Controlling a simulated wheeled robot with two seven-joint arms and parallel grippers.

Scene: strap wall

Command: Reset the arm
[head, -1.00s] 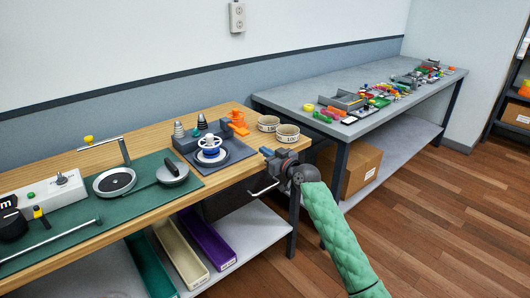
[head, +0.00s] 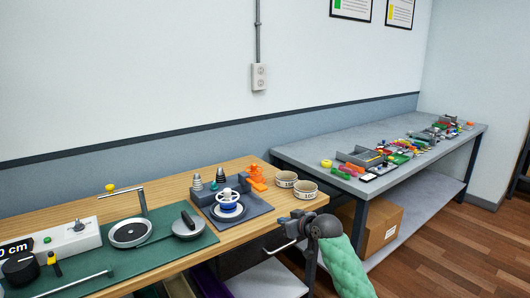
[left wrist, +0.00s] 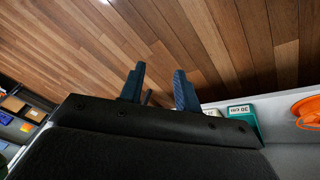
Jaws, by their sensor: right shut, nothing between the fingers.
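My right gripper (head: 280,240) is at the near right corner of the wooden bench (head: 165,190), in front of its edge. It is shut and empty, and its arm in a green sleeve comes in from the bottom right. My left gripper shows only in the left wrist view (left wrist: 159,85). Its two blue fingers stand apart with nothing held between them, over the wood floor. My left arm is not in the head view.
The bench holds a green mat (head: 75,272), a grey board with a blue-and-white wheel (head: 228,203) and two bowls (head: 304,190). A grey table (head: 300,152) with small coloured parts stands behind. A cardboard box (head: 378,228) is under it. Floor at right is clear.

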